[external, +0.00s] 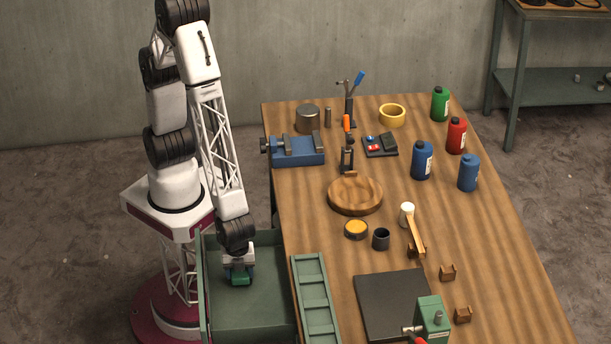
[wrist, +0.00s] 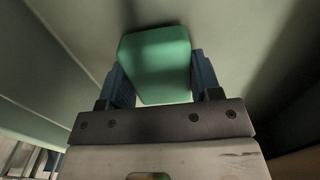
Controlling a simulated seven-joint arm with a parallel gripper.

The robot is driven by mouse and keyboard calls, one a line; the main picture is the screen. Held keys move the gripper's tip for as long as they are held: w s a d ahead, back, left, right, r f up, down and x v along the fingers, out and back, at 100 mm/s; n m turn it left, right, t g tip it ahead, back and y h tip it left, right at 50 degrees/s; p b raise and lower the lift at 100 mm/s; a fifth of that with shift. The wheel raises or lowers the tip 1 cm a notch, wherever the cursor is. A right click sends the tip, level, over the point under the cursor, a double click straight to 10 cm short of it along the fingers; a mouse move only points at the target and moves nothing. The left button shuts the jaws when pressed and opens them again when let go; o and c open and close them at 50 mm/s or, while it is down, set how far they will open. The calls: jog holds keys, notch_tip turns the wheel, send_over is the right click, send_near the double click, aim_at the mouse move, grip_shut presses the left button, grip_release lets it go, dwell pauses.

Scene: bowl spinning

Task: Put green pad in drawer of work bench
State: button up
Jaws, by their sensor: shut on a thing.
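The green pad (wrist: 157,62) is between the two blue fingers of my gripper (wrist: 160,80) in the wrist view, and the fingers are shut on it. In the external view my gripper (external: 238,272) points down inside the open green drawer (external: 268,300), near its left and back part. The green pad (external: 239,280) shows at the fingertips there. Whether the pad touches the drawer floor, I cannot tell. The drawer sticks out from the left side of the wooden work bench (external: 480,225).
A green slotted tray (external: 313,295) lies along the bench edge beside the drawer. A blue vise (external: 298,151), a wooden bowl (external: 355,196), a black mat (external: 385,300) and several bottles stand on the bench. The drawer floor right of my gripper is clear.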

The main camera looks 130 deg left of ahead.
jog(key=shift+f, duration=0.4)
jog(key=shift+f, duration=0.15)
jog(key=o, duration=0.9)
jog(key=shift+r, duration=6.15)
